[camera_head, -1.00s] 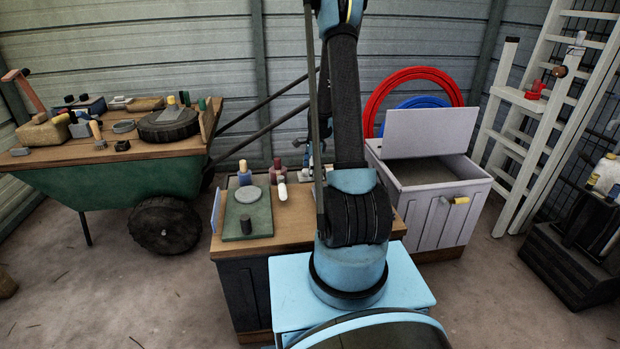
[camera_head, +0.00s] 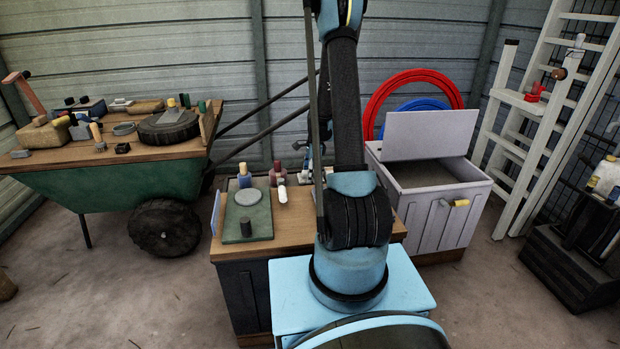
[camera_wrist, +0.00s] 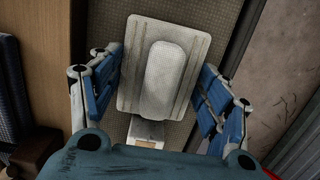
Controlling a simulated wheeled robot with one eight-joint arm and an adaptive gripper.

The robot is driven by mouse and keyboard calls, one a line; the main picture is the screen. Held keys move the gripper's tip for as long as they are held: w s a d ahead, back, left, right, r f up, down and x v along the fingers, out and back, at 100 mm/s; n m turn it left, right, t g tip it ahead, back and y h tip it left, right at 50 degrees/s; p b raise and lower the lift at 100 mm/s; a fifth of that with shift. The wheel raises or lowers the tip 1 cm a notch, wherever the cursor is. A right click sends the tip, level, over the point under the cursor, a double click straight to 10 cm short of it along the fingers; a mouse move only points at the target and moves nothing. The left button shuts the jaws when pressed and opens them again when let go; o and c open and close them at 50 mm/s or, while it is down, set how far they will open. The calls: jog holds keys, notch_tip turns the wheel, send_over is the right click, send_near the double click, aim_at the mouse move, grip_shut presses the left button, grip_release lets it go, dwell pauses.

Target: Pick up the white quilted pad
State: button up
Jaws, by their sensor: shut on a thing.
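The white quilted pad (camera_wrist: 133,96) is a pale, rounded rectangle with lines along its sides and a lighter, textured oblong raised part in its middle. In the wrist view it sits between the blue-padded fingers of my gripper (camera_wrist: 160,88). The fingers are shut on its left and right edges. A brown, woven-looking surface shows behind it; I cannot tell the gap between them. In the head view my own arm hides the pad and most of the gripper.
A wooden-topped cabinet (camera_head: 290,238) carries a green board (camera_head: 262,215) and small bottles. Right of it stands a white bin (camera_head: 440,215) with its lid raised. A loaded green wheelbarrow (camera_head: 110,185) is at left, a white ladder (camera_head: 540,130) at right. Floor shows between them.

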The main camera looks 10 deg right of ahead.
notch_tip(320, 180, up, 10)
jog(key=shift+f, duration=0.15)
dwell(0.3)
jog(key=shift+o, duration=1.2)
jog(key=c, duration=0.9)
